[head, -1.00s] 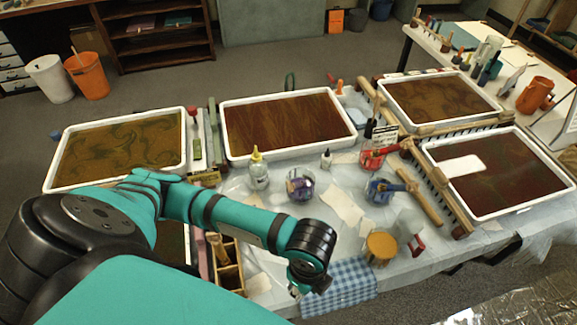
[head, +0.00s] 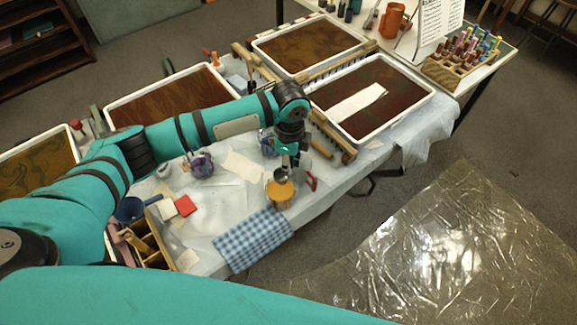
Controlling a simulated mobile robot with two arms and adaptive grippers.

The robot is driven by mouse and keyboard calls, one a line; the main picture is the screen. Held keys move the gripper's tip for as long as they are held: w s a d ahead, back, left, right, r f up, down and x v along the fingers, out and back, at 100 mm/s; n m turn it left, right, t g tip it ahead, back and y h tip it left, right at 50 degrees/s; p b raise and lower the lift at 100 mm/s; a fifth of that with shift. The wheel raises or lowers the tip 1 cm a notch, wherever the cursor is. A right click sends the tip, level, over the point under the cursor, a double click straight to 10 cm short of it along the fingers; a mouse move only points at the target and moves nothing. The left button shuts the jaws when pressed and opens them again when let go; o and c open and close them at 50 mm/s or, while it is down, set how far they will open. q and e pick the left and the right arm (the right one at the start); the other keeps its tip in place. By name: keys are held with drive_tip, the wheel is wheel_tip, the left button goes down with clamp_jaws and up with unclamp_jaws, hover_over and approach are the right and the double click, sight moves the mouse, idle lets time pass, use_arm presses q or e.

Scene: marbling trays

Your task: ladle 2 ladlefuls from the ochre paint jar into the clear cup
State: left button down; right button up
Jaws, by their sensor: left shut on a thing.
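My left gripper (head: 289,157) points down just above the jar, shut on what looks like the ladle. The ladle's small dark bowl (head: 281,175) shows at the jar's mouth; I cannot tell whether it is inside or just over it. Most of the ladle's handle is hidden by the gripper. I cannot make out the clear cup; it may be behind my gripper. My right gripper is out of view.
A purple paint jar (head: 202,166) and a blue jar (head: 267,146) stand behind and left. A blue checked cloth (head: 252,238) hangs at the front edge. A white-rimmed marbling tray (head: 431,92) is at right.

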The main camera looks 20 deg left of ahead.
use_arm(q)
wheel_tip(320, 180, down, 2)
drive_tip(key=shift+f+b, duration=0.15)
drive_tip(key=shift+b, duration=0.9)
wheel_tip(320, 180, down, 3)
drive_tip(key=b, duration=0.3)
wheel_tip(320, 180, down, 5)
drive_tip(key=shift+f+b, duration=0.15)
drive_tip(key=shift+b, duration=0.55)
